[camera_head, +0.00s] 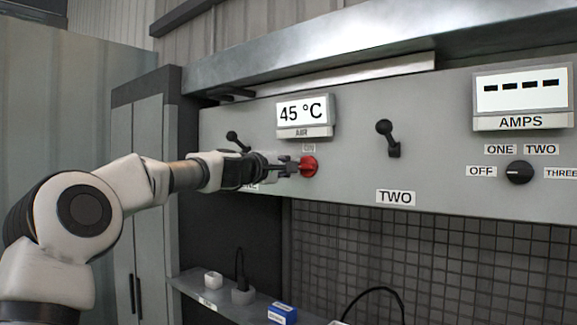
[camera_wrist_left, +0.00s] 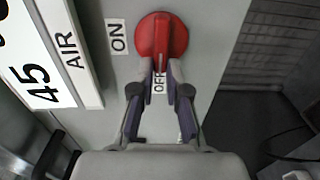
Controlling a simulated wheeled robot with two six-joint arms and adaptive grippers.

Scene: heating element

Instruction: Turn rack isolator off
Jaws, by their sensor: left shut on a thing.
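The rack isolator is a red round knob (camera_head: 309,166) on the grey panel, below the "45 °C" AIR display. It also shows in the left wrist view (camera_wrist_left: 161,35), with an ON label (camera_wrist_left: 117,37) to its left and an OFF label (camera_wrist_left: 159,82) below it, partly hidden between my fingers. The knob's raised grip runs up and down there, its lower end toward OFF. My left gripper (camera_head: 292,168) reaches in from the left, its fingertips (camera_wrist_left: 162,68) closed on the lower end of that grip. My right gripper is in no view.
Black levers (camera_head: 387,138) stick out from the panel on both sides of the display. An AMPS meter (camera_head: 521,96) and a black selector knob (camera_head: 519,172) are at right. A shelf below holds a blue-and-white box (camera_head: 282,314) and small items.

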